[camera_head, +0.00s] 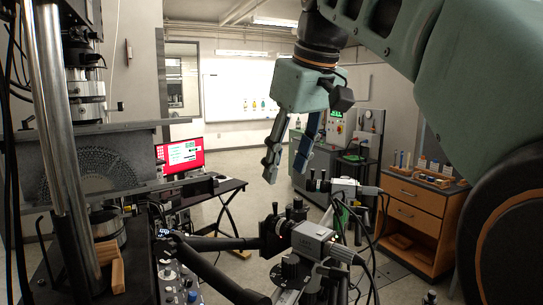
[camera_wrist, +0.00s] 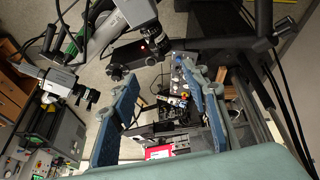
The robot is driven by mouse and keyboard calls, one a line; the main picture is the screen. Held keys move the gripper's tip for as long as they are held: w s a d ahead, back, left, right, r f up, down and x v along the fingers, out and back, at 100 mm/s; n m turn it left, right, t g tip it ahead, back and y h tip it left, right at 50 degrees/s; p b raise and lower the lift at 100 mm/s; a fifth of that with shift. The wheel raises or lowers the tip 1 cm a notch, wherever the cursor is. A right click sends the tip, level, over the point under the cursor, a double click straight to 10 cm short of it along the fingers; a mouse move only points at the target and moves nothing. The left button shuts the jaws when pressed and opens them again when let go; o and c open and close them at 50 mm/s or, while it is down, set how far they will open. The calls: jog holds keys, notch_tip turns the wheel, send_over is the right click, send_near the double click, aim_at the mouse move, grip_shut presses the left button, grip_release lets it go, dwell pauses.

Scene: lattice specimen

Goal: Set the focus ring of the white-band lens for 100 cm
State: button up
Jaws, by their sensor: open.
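Two grey cameras with dark lenses stand on a rig in the head view. The near camera (camera_head: 312,238) has a dark lens (camera_head: 273,236) on its left end. The far camera (camera_head: 346,186) has a smaller lens (camera_head: 318,183). Both show in the wrist view: the near lens (camera_wrist: 122,60) at top centre, the far lens (camera_wrist: 86,96) at left. My gripper (camera_head: 284,168) points down, open and empty, above and apart from the lenses. Its two blue fingers frame the wrist view (camera_wrist: 163,85).
A testing machine with a perforated arc plate (camera_head: 92,172) fills the left side. A black arm (camera_head: 215,243) runs from it to the near camera. A red-screened monitor (camera_head: 180,155) stands behind. A wooden drawer cabinet (camera_head: 412,215) is at right. Cables hang around the cameras.

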aim_at(276, 208)
jog(key=x, duration=1)
jog(key=shift+s+a+f+b, duration=0.15)
jog(key=shift+f+b, duration=0.1)
jog(key=shift+b, duration=0.1)
jog(key=shift+c, duration=0.3)
jog(key=c, duration=1)
jog(key=shift+s, duration=0.15)
grip_shut()
jog(key=shift+f, duration=0.15)
